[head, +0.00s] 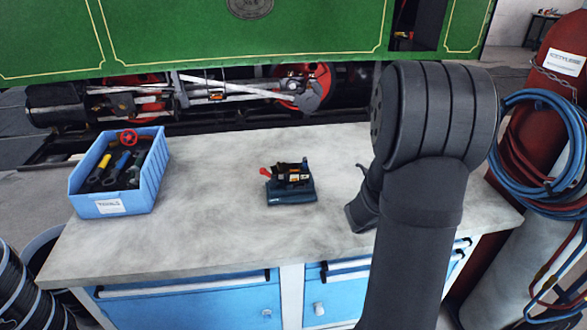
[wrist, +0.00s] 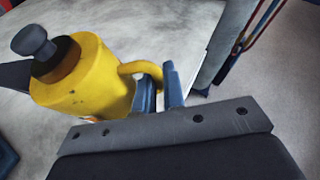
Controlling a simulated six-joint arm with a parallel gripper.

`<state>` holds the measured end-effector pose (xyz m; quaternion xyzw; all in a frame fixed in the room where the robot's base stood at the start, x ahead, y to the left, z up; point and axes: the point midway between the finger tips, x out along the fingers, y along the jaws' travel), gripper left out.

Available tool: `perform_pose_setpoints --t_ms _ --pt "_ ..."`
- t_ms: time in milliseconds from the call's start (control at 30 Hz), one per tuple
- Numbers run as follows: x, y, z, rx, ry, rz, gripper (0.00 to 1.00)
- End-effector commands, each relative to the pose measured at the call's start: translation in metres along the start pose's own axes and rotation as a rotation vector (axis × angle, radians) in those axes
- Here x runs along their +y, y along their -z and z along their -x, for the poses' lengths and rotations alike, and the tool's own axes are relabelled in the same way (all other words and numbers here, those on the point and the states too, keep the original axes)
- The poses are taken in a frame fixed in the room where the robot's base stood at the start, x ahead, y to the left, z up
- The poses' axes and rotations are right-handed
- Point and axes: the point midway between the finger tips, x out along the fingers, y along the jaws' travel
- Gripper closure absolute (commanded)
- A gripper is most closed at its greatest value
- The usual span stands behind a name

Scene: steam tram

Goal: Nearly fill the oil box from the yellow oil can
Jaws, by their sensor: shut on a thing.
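The yellow oil can (wrist: 88,85) has a dark knob on top and a dark spout-like part at its left, running out of the wrist view. My gripper (wrist: 162,84) has its blue fingers shut on the can's curved yellow handle (wrist: 145,69). In the head view my arm covers the right of the bench, and the can does not show there. A small dark blue unit (head: 291,192) with a black top, an orange patch and a red lever stands mid-bench, left of my arm. It may be the oil box; its inside and oil level cannot be seen.
A blue bin (head: 120,203) of tools stands at the left of the grey bench (head: 215,215). The bench top between bin and small unit is clear. The green tram (head: 185,32) stands behind. A red cylinder with hoses (head: 545,130) is at the right.

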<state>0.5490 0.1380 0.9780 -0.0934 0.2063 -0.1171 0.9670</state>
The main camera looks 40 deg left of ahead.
Motion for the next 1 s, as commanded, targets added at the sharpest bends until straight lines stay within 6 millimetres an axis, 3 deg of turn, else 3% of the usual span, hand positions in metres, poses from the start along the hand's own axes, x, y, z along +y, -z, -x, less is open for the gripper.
perform_pose_setpoints --t_ms 1000 --pt "0.036 -0.004 0.02 -0.002 -0.003 -0.008 1.0"
